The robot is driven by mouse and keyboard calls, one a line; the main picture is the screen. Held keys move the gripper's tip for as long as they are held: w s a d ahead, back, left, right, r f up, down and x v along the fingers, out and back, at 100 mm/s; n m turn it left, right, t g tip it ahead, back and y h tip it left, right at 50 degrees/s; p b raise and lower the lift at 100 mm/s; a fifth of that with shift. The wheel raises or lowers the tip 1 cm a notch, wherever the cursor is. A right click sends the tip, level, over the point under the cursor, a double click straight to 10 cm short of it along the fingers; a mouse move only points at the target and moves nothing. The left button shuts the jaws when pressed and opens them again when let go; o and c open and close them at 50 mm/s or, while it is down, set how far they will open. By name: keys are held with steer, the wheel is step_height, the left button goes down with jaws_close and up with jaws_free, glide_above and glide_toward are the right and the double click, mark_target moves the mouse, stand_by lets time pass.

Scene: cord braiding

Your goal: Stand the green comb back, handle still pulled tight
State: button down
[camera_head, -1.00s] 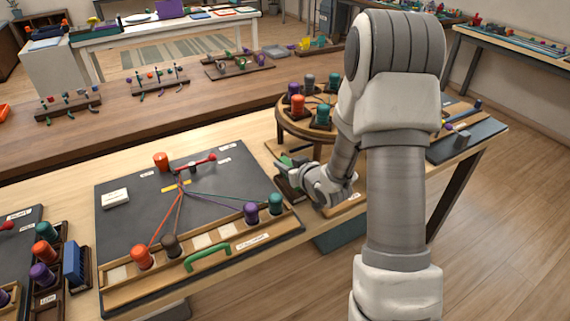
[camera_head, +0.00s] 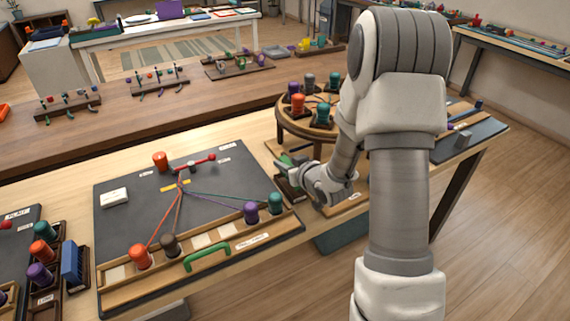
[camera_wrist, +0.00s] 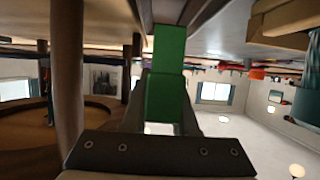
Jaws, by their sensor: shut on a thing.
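The green comb (camera_head: 285,160) is in my gripper (camera_head: 296,172), right of the dark braiding board (camera_head: 130,225). In the wrist view it is a plain green block (camera_wrist: 167,95) between the fingers, and its teeth do not show. A dark holder (camera_head: 284,186) is at the gripper; whether the comb touches its bottom is hidden. The cords fan out and look straight. A green curved handle (camera_head: 207,257) is on the front wooden rail.
Orange (camera_head: 140,256), brown (camera_head: 169,244), purple (camera_head: 251,212) and teal (camera_head: 275,203) bobbins stand along the rail. A round wooden stand (camera_head: 290,124) with several bobbins is just behind my gripper. A blue comb (camera_head: 73,262) stands at left.

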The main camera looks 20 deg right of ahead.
steer(key=shift+f+b, duration=1.35)
steer(key=shift+f, duration=0.1)
stand_by(0.4)
steer(key=c, duration=0.6)
jaws_free()
steer(key=shift+r, duration=0.1)
